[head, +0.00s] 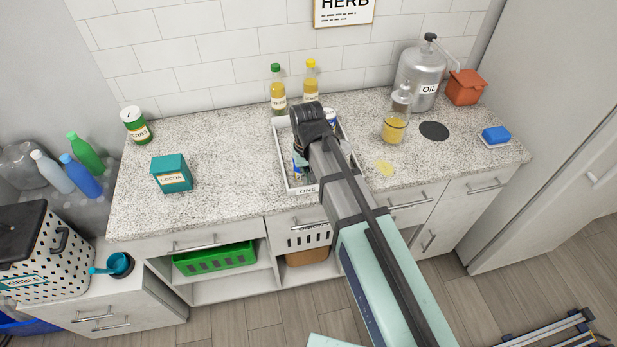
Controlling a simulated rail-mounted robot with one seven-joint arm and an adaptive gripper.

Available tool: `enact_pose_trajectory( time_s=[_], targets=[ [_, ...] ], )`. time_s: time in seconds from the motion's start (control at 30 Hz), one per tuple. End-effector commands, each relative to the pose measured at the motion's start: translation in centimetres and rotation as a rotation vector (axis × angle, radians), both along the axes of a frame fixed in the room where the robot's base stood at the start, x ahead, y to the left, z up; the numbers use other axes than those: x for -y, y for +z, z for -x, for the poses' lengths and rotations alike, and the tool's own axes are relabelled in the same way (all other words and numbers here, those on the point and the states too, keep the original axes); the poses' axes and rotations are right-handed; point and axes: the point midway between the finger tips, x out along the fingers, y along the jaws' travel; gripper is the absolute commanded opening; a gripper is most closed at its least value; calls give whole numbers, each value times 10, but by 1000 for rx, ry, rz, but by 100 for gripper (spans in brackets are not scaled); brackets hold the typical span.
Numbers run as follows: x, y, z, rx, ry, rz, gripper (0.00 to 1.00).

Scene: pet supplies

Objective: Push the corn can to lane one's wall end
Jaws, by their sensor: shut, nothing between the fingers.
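A white tray (280,150) with low walls stands on the speckled counter, its long sides running toward the tiled wall. Its front label reads ONE. My arm reaches over it and hides much of its inside and right part. My gripper (299,147) points down into the tray, shut and mostly hidden by my own wrist. A can with blue and green on its label (299,166) shows in part beside it at the left of the arm. A white and blue item (331,117) shows at the tray's far right. I cannot read which is the corn can.
Two oil bottles (279,92) stand behind the tray. A yellow-filled jar (394,128), a steel oil tank (419,78) and an orange pot (466,87) stand to the right. A cocoa box (172,174) and a herb can (135,126) stand left, with bare counter between.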

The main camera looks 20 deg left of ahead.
Motion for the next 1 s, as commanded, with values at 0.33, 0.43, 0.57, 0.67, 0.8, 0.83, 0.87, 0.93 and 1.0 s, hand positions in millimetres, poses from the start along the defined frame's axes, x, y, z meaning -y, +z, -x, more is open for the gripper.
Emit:
enact_pose_trajectory(
  time_s=[0.33,0.43,0.57,0.67,0.8,0.83,0.87,0.93,1.0],
  targets=[
    [-1,0,-2,0,0,0,0],
    [-7,0,-12,0,0,0,0],
    [-21,0,-37,0,0,0,0],
    [-36,-1,-63,1,0,0,0],
    [-57,-1,-101,1,-1,0,0],
    [-61,-1,-109,1,-1,0,0],
    [-65,-1,-116,1,-1,0,0],
    [-74,-1,-132,1,-1,0,0],
    [-80,-1,-143,0,-1,0,0]
  ],
)
